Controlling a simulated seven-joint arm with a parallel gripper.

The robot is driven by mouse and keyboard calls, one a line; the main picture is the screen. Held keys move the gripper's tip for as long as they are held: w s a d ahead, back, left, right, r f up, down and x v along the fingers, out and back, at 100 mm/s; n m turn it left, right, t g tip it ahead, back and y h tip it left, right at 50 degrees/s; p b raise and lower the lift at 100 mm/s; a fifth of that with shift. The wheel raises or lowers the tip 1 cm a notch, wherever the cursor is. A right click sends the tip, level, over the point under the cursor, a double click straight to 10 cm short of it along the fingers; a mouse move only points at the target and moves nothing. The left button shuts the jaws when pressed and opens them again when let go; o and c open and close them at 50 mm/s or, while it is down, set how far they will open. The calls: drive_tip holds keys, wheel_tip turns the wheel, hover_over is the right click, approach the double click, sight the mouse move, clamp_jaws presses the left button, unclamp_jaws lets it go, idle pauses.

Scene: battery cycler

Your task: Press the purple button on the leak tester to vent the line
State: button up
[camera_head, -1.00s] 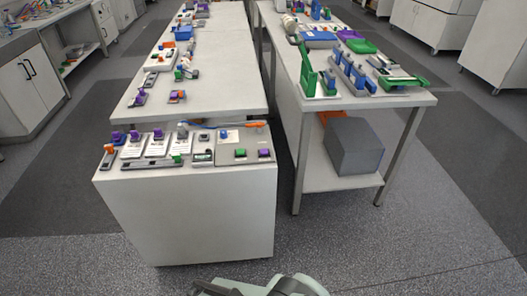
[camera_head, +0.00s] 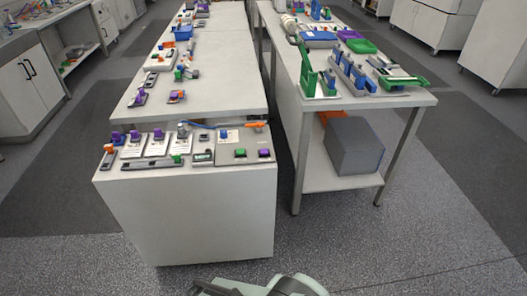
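The purple button (camera_head: 264,153) sits at the right front of a grey panel unit, which looks like the leak tester (camera_head: 227,158), on the front right corner of the near white cabinet. Part of my own body shows at the bottom edge, well below and in front of the cabinet. My gripper's fingers are not in view.
Several white cards and purple-topped fittings (camera_head: 134,135) stand left of the tester. An orange-handled part (camera_head: 257,125) and a blue hose (camera_head: 203,125) lie behind it. A second bench (camera_head: 400,101) with green and blue racks stands right. The floor in front is clear.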

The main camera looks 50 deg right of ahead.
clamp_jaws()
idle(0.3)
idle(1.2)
